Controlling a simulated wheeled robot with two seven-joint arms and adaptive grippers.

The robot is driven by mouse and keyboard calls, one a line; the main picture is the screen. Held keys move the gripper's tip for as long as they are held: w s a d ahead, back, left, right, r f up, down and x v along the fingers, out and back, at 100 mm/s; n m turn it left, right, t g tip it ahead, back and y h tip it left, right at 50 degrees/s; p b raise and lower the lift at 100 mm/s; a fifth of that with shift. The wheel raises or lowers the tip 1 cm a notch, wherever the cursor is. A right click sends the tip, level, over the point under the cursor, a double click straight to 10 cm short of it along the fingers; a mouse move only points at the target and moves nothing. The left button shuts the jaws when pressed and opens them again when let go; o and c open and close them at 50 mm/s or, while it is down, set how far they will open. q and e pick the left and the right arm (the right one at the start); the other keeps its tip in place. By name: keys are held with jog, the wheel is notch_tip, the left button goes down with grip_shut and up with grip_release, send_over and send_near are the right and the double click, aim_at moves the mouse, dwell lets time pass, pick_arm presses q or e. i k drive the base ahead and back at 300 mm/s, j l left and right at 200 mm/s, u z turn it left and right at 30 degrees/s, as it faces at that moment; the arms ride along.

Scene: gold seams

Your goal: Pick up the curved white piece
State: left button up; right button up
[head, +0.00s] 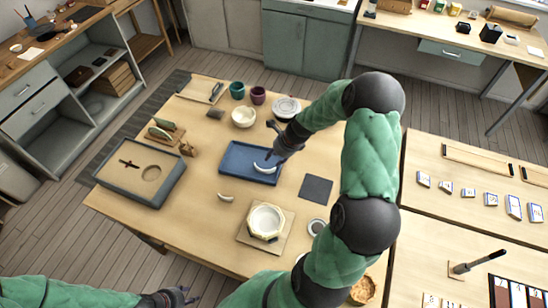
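One curved white piece (265,169) is at the blue tray (234,166), right at the fingertips of my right gripper (272,156). I cannot tell whether the fingers touch it, or whether it lies on the tray or just above it. A second curved, pale piece (226,198) lies on the bare wood in front of the tray. My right arm reaches across the table from the lower right, and its gripper points down; its finger gap is too small to read. My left gripper (190,296) is low at the bottom edge, empty, with its fingertips apart.
A white bowl with a gold-coloured rim (265,222) stands on a board in front. A sand tray (132,172) is at the left. Cups and bowls (243,117) stand behind the blue tray. A dark square mat (316,188) lies right of it. Another table (470,200) adjoins at the right.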

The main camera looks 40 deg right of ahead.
aim_at(227, 200)
jog(key=i+j+z, duration=0.15)
jog(key=j+z, duration=0.8)
jog(key=i+l, duration=0.05)
